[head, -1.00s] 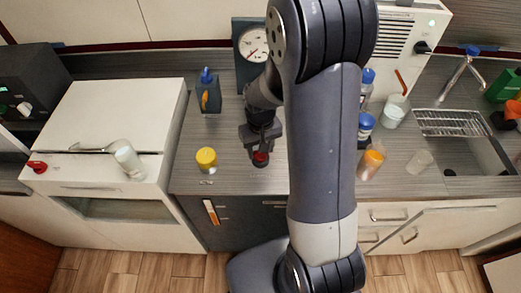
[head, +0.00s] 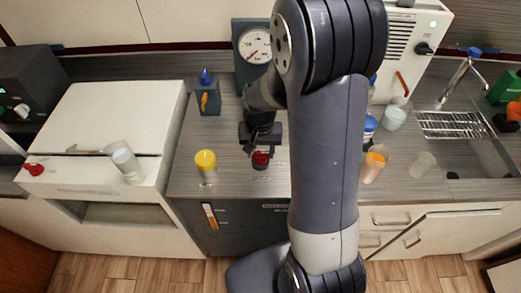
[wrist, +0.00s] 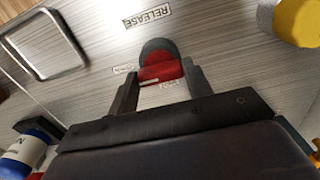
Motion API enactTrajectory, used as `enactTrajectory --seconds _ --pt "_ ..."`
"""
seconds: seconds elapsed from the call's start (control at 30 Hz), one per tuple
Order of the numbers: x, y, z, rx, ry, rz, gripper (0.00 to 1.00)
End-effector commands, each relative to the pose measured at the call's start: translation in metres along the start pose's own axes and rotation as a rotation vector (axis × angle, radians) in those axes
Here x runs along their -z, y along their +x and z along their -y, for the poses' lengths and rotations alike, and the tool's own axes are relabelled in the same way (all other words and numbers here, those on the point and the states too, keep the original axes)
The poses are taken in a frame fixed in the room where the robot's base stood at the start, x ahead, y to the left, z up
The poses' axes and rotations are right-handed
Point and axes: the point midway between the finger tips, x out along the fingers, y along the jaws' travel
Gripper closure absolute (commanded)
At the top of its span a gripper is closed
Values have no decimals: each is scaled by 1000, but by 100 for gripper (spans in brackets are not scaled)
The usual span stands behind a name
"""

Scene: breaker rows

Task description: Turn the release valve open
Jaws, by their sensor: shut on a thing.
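The release valve is a red knob on a dark round base (wrist: 160,66), on the grey counter beside a printed RELEASE label (wrist: 148,16). The red knob also shows in the head view (head: 261,159), in front of my gripper (head: 260,147). In the wrist view my gripper (wrist: 160,82) has one finger on each side of the knob, shut on it. Smaller labels by the knob are partly hidden by the fingers.
A yellow knob (head: 205,160) stands left of the valve. A gauge (head: 255,45) stands behind, with a dark block with an orange lever (head: 208,96) to its left. An orange-topped bottle (head: 374,163) and other bottles stand right of my arm.

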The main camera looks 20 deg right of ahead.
Motion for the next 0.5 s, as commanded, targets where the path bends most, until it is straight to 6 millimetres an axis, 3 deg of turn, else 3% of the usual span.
enactTrajectory --seconds 0.2,0.23,0.5 --pt "1 -1 0 2 3 -3 76" --pt "1 -1 0 2 3 -3 50" --pt "0 0 0 1 1 -1 31"
